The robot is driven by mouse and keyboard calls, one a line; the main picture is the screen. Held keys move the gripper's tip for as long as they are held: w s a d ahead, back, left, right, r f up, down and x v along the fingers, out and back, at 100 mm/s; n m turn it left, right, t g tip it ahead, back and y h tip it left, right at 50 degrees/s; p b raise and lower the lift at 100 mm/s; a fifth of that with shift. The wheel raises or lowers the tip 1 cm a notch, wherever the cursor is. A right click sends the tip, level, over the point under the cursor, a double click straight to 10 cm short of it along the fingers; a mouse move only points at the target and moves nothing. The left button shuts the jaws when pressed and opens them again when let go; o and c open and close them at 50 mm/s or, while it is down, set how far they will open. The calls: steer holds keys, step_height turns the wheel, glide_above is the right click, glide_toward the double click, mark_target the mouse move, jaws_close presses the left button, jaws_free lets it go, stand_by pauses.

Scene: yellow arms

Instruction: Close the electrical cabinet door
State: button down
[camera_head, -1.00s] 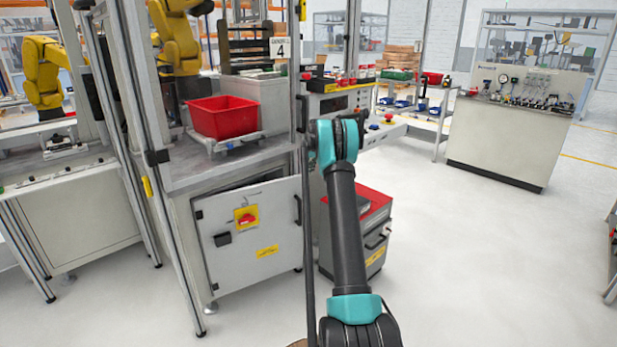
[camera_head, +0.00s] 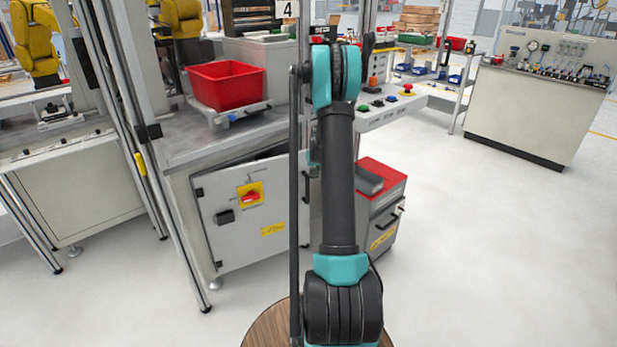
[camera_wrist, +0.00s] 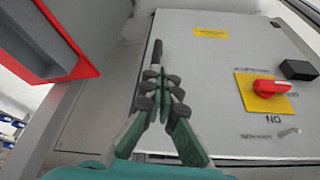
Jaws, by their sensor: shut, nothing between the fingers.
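The grey electrical cabinet door (camera_head: 250,225) is ajar below the worktop, with a dark gap along its top and hinges on its left edge. It carries a red rotary switch (camera_head: 250,197) on a yellow plate, a black latch and a yellow label. In the wrist view, which looks upside down, the door (camera_wrist: 210,75) fills the middle and right, with the switch (camera_wrist: 268,89) at right. My gripper (camera_wrist: 157,46) is shut and empty, its fingers over the door's free-edge side. Whether they touch it is unclear. My arm hides the gripper in the head view.
A red-topped grey cart (camera_head: 385,190) stands just right of the cabinet, close to my arm. A red bin (camera_head: 226,86) sits on the worktop above. A button panel (camera_head: 390,105) juts out behind the cart. Open floor (camera_head: 490,240) lies to the right.

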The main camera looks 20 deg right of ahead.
steer(key=w+f, duration=0.7)
steer(key=f, duration=0.1)
steer(key=shift+w+d+f, duration=0.15)
steer(key=shift+d, duration=0.2)
